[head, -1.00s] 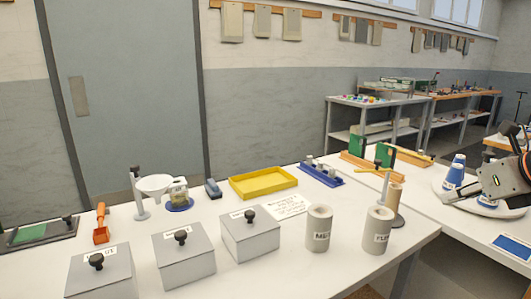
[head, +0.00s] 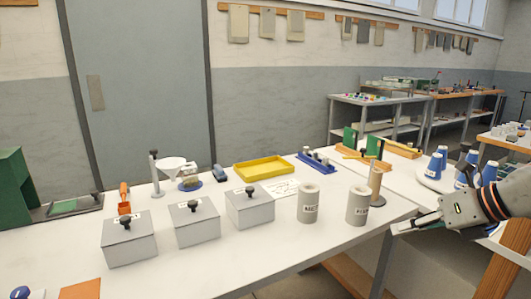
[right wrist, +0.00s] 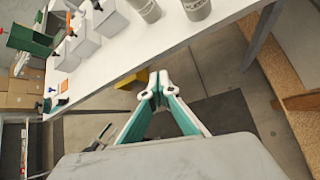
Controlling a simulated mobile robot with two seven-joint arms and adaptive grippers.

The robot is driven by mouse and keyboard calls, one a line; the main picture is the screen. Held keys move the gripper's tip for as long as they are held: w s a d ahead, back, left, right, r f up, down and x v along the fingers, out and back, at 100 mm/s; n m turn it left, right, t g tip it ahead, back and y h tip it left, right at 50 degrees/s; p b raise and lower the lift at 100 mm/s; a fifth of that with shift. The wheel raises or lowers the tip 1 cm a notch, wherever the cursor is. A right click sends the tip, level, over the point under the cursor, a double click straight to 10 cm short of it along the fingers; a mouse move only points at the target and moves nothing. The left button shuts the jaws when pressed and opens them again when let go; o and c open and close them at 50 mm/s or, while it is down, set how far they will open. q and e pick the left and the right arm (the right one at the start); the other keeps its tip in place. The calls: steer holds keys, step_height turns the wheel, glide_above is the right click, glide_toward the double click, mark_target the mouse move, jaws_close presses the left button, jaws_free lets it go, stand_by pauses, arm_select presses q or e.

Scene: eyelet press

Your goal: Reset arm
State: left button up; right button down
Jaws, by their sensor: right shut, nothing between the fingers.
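My right gripper (head: 408,226) is at the right of the head view, just off the front edge of the white table (head: 290,236). In the right wrist view its two teal-padded fingers (right wrist: 159,88) meet at the tips with nothing between them, over the floor beside the table. My right arm comes in from the right edge of the head view. My left gripper is not in view.
Three grey lidded boxes (head: 194,223) and two labelled cylinders (head: 309,203) stand near the table front. A yellow tray (head: 263,169) and a blue rack (head: 316,161) lie behind. Blue cones (head: 434,166) stand on a round tray near my right arm.

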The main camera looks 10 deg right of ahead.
steer(key=a+f+m+t+y+p, duration=0.15)
steer(key=a+f+m+y, duration=0.3)
steer(key=a, duration=0.45)
steer(key=a+f+m+t+y+p, duration=0.1)
steer(key=a+f+m+t+y, duration=0.2)
steer(key=a+m, duration=0.5)
steer(key=s+f+m+t+h+p, duration=0.1)
steer(key=s+f+m+h, duration=0.15)
steer(key=f+m, duration=0.4)
steer(key=s+f+m+t+h+p, duration=0.1)
steer(key=s+f+m+t+h, duration=0.1)
steer(key=f+m+h, duration=0.45)
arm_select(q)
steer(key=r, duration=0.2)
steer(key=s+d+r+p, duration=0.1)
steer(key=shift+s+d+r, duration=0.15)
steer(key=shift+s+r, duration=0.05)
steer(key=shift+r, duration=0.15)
arm_select(e)
steer(key=s+a+f+m+g, duration=0.2)
steer(key=s+f+m+g, duration=0.3)
steer(key=s+f, duration=1)
step_height(320, 180, down, 3)
steer(key=shift+a+r+m+h, duration=0.15)
steer(key=shift+a+m+h, duration=0.25)
steer(key=shift+m, duration=0.45)
